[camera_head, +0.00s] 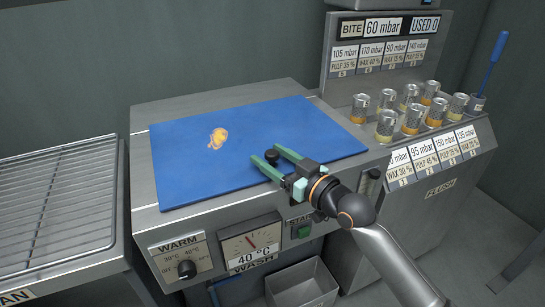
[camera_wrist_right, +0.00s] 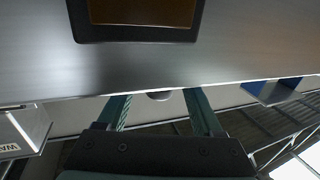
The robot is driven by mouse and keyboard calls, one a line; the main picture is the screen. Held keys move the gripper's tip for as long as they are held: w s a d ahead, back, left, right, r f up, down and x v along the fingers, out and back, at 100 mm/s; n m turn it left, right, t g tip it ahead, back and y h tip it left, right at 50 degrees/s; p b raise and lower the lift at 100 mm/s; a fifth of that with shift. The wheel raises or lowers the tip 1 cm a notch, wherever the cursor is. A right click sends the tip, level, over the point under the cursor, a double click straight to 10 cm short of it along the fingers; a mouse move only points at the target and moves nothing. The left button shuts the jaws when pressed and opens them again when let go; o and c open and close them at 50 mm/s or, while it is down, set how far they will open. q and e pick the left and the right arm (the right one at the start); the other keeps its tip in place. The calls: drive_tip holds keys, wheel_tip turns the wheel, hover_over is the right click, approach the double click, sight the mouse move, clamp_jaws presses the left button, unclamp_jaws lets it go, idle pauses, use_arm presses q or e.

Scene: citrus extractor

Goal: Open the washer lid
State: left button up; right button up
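The washer lid appears to be the flat blue panel (camera_head: 185,160) on top of the steel washer. It lies level and looks shut. My left gripper is not in view.
An orange splash-like mark (camera_head: 217,138) is on the blue panel. A wire rack (camera_head: 60,200) stands at the left. Several metal cups (camera_head: 387,124) stand on the machine at the right. The WARM dial (camera_head: 187,269) and an open bin (camera_head: 302,284) are at the front.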

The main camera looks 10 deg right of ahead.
clamp_jaws()
idle(0.3)
idle(0.9)
